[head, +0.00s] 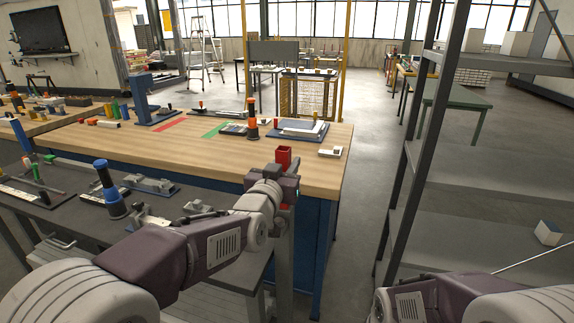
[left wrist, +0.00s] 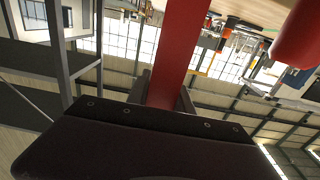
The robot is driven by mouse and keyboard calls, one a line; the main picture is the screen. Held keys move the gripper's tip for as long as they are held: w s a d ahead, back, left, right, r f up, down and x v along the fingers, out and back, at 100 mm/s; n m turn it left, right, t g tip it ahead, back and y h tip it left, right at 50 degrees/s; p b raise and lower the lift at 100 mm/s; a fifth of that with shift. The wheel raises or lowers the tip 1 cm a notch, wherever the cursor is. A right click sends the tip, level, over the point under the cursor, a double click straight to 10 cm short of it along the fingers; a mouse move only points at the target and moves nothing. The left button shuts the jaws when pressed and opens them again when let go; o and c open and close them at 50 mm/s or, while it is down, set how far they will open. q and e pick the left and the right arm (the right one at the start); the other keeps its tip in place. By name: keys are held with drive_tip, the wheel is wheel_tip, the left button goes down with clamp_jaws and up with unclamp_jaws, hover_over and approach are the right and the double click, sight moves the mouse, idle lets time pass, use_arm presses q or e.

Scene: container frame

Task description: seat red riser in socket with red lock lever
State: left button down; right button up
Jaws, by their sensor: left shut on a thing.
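My left gripper (head: 284,172) is shut on the red riser (head: 284,156) and holds it up near the front right corner of the wooden table. In the left wrist view the riser (left wrist: 181,50) is a long red bar rising from between the fingers.
The wooden table (head: 325,165) carries a blue tray (head: 297,131), an orange-and-black post (head: 252,120) and a small white block (head: 330,151). A dark bench (head: 60,205) at left holds a blue-and-black post (head: 108,190) and grey fixtures (head: 150,184). A grey shelf rack (head: 418,150) stands at right.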

use_arm(q)
drive_tip(key=c, duration=1.1)
unclamp_jaws()
drive_tip(key=shift+f, duration=0.15)
drive_tip(key=shift+o, duration=0.2)
drive_tip(key=v, duration=0.9)
